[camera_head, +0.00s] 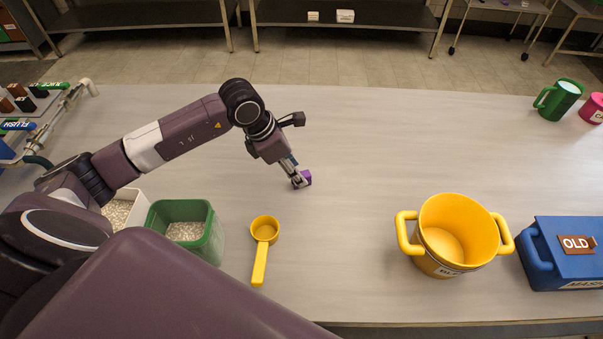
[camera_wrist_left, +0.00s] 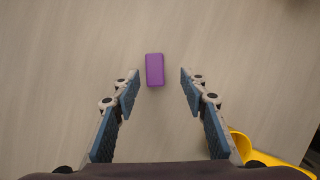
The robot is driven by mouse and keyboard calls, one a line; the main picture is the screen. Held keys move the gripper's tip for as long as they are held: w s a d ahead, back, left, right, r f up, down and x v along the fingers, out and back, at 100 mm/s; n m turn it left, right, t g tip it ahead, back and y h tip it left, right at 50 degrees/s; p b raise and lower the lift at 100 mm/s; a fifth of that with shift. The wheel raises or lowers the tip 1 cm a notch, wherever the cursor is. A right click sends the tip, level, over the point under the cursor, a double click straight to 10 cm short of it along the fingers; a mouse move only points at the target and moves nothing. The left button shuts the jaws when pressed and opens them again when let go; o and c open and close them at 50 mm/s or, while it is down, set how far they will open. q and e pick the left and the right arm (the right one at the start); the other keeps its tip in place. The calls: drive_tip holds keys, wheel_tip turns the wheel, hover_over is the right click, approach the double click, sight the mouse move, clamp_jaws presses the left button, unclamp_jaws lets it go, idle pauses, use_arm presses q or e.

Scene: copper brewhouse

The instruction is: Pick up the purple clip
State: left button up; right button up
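The purple clip (camera_head: 307,177) lies on the light table near its middle in the head view. In the left wrist view the clip (camera_wrist_left: 155,69) is a small purple block, centred just ahead of the fingertips. My left gripper (camera_head: 296,178) reaches down beside the clip and partly covers it in the head view. In the left wrist view the left gripper (camera_wrist_left: 158,90) is open, its two blue-padded fingers spread on either side with clear space between them and the clip. My right gripper is not in view.
A yellow scoop (camera_head: 264,233) and a green bin (camera_head: 216,238) of pale grain lie nearer me. A yellow two-handled pot (camera_head: 433,262) and a blue box (camera_head: 562,275) stand right. Green (camera_head: 550,106) and pink (camera_head: 590,111) mugs stand far right. The table's centre is clear.

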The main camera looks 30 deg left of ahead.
use_arm(q)
drive_tip(key=p+x, duration=0.1)
drive_tip(key=x, duration=0.3)
drive_tip(key=shift+w+a+f+p, duration=0.1)
drive_tip(key=shift+w+f+p, duration=0.05)
drive_tip(key=shift+w+p, duration=0.25)
drive_tip(key=shift+w+f, duration=0.1)
drive_tip(key=shift+f, duration=0.1)
drive_tip(key=shift+c, duration=0.7)
drive_tip(key=c, duration=0.9)
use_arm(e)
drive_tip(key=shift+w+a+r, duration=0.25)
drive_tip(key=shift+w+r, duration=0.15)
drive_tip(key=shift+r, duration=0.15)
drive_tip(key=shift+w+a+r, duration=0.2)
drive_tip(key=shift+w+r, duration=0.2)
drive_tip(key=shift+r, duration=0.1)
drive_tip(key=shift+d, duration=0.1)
